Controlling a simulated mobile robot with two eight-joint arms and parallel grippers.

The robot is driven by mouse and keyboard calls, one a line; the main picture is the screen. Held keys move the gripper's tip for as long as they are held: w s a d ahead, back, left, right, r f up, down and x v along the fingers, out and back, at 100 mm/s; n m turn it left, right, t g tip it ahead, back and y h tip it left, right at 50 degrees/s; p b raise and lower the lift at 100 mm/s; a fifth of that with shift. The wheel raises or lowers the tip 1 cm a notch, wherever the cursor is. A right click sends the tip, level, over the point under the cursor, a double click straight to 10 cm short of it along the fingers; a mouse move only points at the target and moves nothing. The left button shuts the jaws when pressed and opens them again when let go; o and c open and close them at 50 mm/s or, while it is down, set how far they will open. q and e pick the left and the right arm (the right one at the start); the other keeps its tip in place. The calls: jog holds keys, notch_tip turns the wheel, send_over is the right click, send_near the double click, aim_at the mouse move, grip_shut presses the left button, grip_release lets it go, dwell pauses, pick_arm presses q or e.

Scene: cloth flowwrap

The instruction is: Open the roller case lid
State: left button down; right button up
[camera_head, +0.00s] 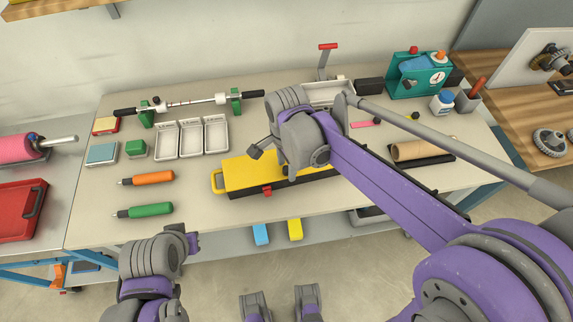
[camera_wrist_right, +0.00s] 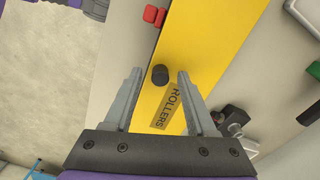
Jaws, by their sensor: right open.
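The roller case (camera_head: 245,174) lies on the workbench with its yellow lid flat on a dark base, so it looks shut. A red latch (camera_head: 267,191) is on its front side; it also shows in the right wrist view (camera_wrist_right: 155,15). In that view the yellow lid (camera_wrist_right: 205,45) carries a ROLLERS label (camera_wrist_right: 167,107) and a black knob (camera_wrist_right: 159,75). My right gripper (camera_wrist_right: 159,72) is open over the lid, with the knob appearing between its fingertips. My right arm hides part of the case in the head view. My left gripper (camera_head: 194,243) is low, off the bench's front edge; its fingers are unclear.
White trays (camera_head: 191,138) and a roller rod (camera_head: 190,105) on green stands lie behind and left of the case. Orange (camera_head: 153,178) and green (camera_head: 150,211) handled tools lie left. A tan roll (camera_head: 424,148) lies right. Bench space between tools and case is clear.

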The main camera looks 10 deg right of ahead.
jog(key=shift+f, duration=0.1)
grip_shut()
dwell(1.4)
